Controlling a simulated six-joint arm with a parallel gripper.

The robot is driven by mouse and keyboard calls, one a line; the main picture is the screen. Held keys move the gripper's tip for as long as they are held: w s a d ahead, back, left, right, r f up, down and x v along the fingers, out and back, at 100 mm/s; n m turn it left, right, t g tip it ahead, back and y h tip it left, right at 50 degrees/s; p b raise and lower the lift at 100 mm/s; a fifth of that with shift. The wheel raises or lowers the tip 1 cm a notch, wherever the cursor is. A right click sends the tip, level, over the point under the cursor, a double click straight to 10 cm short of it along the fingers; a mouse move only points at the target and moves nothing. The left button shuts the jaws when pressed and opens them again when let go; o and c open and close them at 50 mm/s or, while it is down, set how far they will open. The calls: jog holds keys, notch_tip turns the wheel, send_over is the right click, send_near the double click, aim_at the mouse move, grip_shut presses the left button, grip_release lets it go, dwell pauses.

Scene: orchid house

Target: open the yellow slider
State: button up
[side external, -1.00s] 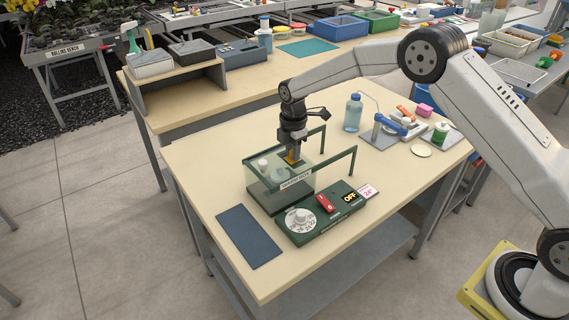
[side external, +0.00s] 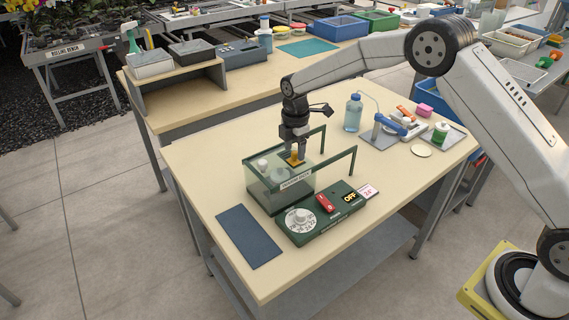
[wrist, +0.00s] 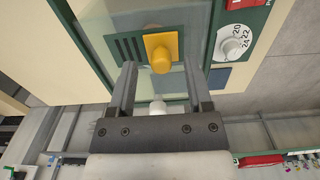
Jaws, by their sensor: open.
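The yellow slider (wrist: 160,50) is a flat plate with a rounded knob on the clear lid of a warming box. Dark vent slots (wrist: 128,49) lie just left of it in the wrist view. In the side view the slider (side external: 296,161) sits on top of the glass box (side external: 270,187), partly hidden by my gripper. My gripper (wrist: 159,72) is open, with its fingertips just short of the knob and to either side of it. I cannot tell whether a finger touches the slider. The box's dial (side external: 299,218) and red switch (side external: 325,203) are in front.
A blue mat (side external: 248,236) lies at the table's front left. A blue-capped bottle (side external: 353,113) and a tray with tools (side external: 393,130) stand at the back right. White-capped bottles (side external: 263,165) are inside the box.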

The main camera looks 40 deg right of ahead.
jog(key=shift+r, duration=2.75)
jog(key=s+d+m+t, duration=0.1)
jog(key=s+m, duration=0.8)
jog(key=s, duration=0.5)
jog(key=s+d+m+t, duration=0.1)
jog(key=s+d+m, duration=0.1)
jog(key=s+m, duration=0.7)
jog(key=s, duration=0.5)
jog(key=shift+s+d+t, duration=0.2)
jog(key=shift+d+t, duration=0.05)
jog(key=shift+t, duration=0.05)
